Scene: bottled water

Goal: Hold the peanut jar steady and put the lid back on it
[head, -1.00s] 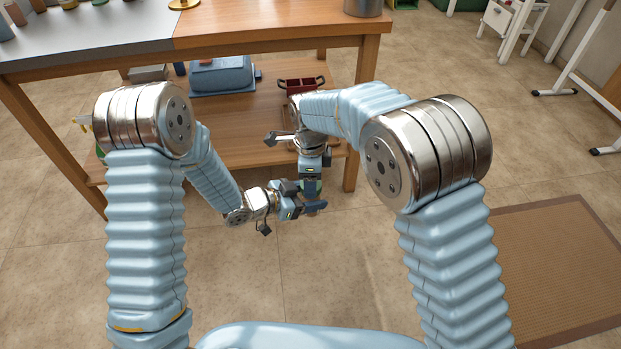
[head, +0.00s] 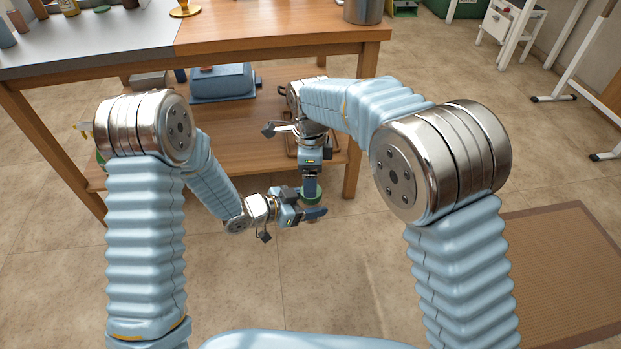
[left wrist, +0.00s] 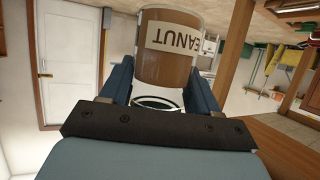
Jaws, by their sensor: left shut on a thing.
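My left gripper (head: 308,212) is shut on the peanut jar (left wrist: 165,62), low in front of the bench. In the left wrist view the jar stands between the two fingers (left wrist: 160,88), its brown contents and cream "PEANUT" label upside down in the picture. In the head view the fingers hide most of the jar.
A wooden workbench (head: 280,28) with a lower shelf (head: 235,140) stands just beyond both grippers. A blue container (head: 222,82) sits on the shelf. Bottles and a metal pot (head: 362,10) stand on the top. The tiled floor around the grippers is clear; a brown mat (head: 560,270) lies at right.

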